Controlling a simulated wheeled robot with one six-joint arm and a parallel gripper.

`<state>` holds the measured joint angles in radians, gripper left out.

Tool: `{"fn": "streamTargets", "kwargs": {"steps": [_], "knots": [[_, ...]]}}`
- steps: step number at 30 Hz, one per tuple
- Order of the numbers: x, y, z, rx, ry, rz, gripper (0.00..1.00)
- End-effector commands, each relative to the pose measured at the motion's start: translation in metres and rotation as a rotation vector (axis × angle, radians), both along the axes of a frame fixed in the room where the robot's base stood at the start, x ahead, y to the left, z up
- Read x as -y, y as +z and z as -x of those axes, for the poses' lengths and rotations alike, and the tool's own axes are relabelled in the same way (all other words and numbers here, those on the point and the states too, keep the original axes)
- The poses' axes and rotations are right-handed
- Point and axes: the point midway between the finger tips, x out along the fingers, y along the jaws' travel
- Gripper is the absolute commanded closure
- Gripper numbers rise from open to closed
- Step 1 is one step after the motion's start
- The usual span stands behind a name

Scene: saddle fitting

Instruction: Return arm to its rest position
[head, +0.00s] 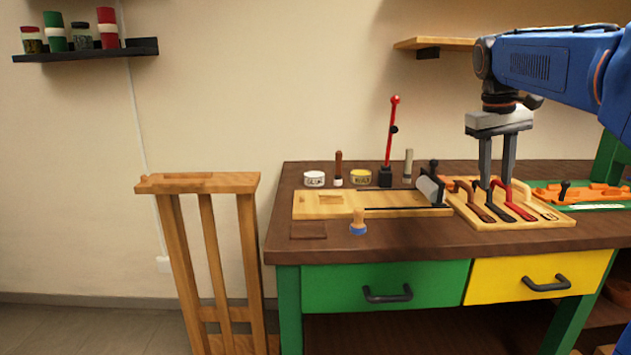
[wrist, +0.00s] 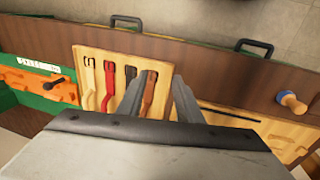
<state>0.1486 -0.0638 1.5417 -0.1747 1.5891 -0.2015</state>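My gripper (head: 496,184) is in the air above the tool board, pointing down on my blue arm (head: 560,62). Its two fingers are apart with nothing seen between them. The wrist view shows the same gap between the fingertips (wrist: 157,82), with a brown-handled tool (wrist: 150,92) below and beyond it. The wooden tool board (head: 480,223) carries several tools with curved handles in brown, red and tan, lying side by side. A red tool (head: 520,211) also shows in the wrist view (wrist: 110,82).
The dark workbench (head: 400,242) holds a wooden jig board (head: 305,207) with a roller, a red-handled lever (head: 391,130), jars, and a wooden-handled blue tool (head: 358,224). A wooden stand (head: 197,184) is left of the bench. A wall shelf (head: 435,43) is near my arm. The air left of my gripper is clear.

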Motion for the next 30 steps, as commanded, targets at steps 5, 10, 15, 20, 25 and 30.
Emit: {"fn": "streamTargets", "kwargs": {"steps": [5, 10, 15, 20, 25, 30], "knots": [[-0.012, -0.01, 0.022, 0.028, 0.005, -0.008, 0.68], [-0.028, -0.026, 0.051, 0.068, 0.013, -0.023, 0.68], [-0.049, -0.057, 0.094, 0.124, 0.018, -0.047, 0.68], [-0.068, -0.091, 0.135, 0.178, 0.021, -0.074, 0.68], [-0.086, -0.132, 0.178, 0.235, 0.02, -0.104, 0.68], [-0.101, -0.179, 0.22, 0.29, 0.015, -0.138, 0.68]]}}
